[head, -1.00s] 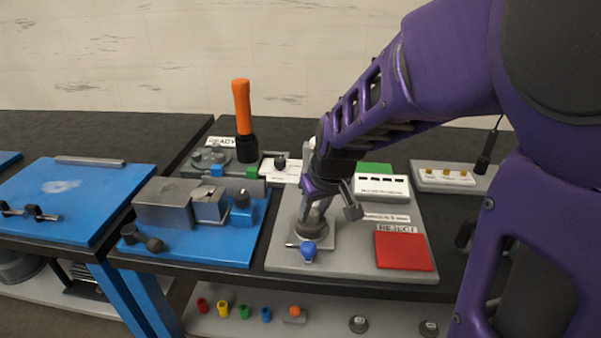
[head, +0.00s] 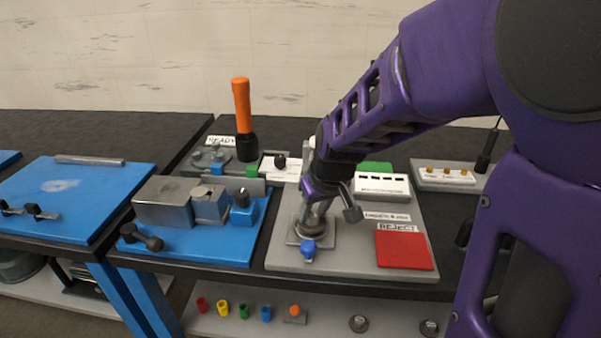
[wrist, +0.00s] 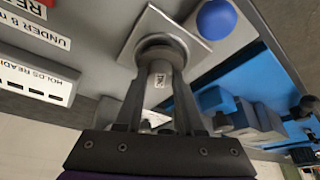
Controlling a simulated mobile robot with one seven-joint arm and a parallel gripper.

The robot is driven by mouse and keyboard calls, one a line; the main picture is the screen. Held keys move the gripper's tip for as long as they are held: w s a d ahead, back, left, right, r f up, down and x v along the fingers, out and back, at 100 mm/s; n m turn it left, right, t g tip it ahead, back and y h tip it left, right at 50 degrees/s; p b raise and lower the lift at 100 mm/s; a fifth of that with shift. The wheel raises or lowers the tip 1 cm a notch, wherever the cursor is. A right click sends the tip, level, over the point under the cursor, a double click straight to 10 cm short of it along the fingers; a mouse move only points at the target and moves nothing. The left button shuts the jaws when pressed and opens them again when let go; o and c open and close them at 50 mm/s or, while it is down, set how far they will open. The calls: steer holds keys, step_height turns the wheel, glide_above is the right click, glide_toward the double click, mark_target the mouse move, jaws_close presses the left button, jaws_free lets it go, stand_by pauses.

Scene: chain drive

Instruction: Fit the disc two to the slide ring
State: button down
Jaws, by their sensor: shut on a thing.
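My gripper (wrist: 157,112) is shut on a grey cylindrical piece with a small label (wrist: 159,80), which I take to be disc two; the label is too small to read. The slide ring (wrist: 178,43), a round grey collar on a square plate, lies just beyond the held piece in the wrist view. In the head view the ring (head: 310,231) is directly below my gripper (head: 326,202). The fingers partly hide the piece, and I cannot tell whether it is seated in the ring or just above it. A blue ball knob (head: 308,246) is at the plate's front.
The grey board (head: 345,268) has a red REJECT pad (head: 404,251) at right and a white slotted block (head: 382,186) behind. A blue fixture with grey blocks (head: 165,204) is close on the left. An orange-handled tool (head: 242,105) stands upright behind.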

steer(key=shift+f, duration=0.5)
steer(key=shift+c, duration=2.2)
jaws_free()
